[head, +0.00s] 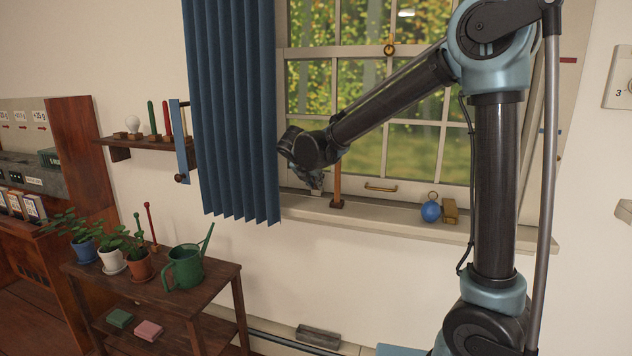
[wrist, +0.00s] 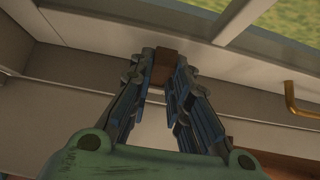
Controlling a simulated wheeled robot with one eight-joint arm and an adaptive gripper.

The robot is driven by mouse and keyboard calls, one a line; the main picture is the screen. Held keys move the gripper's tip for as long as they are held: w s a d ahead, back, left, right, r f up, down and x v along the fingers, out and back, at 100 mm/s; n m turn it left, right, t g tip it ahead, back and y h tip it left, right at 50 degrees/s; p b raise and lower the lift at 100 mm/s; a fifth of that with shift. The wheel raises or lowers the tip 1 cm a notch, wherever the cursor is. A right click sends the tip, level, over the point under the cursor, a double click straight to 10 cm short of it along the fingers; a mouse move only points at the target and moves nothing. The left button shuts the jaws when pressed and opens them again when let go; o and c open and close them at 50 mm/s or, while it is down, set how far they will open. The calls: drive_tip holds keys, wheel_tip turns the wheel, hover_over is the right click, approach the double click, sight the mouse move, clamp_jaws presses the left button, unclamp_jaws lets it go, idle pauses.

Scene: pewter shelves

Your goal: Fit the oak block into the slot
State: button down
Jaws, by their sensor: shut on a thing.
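My gripper (head: 315,181) is low in front of the window, just above the left part of the sill. In the wrist view its fingers (wrist: 163,88) are closed on a small brown wooden block, which looks like the oak block (wrist: 165,68). The block sits between the fingertips, close to the pale window frame. In the head view the block is hidden by the gripper. No slot can be made out clearly in either view.
An orange-brown upright stick (head: 337,178) on a small base stands on the sill (head: 390,216), right beside my gripper. A blue ball (head: 431,211) and a brass-coloured block (head: 449,210) are farther right. The blue curtain (head: 236,110) hangs close on the left. A brass handle (head: 380,188) is on the sash.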

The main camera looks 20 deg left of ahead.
drive_tip(key=c, duration=1.4)
unclamp_jaws()
drive_tip(key=shift+s, duration=0.1)
drive_tip(key=v, duration=1.1)
drive_tip(key=shift+s+r, duration=0.25)
drive_tip(key=shift+r, duration=0.05)
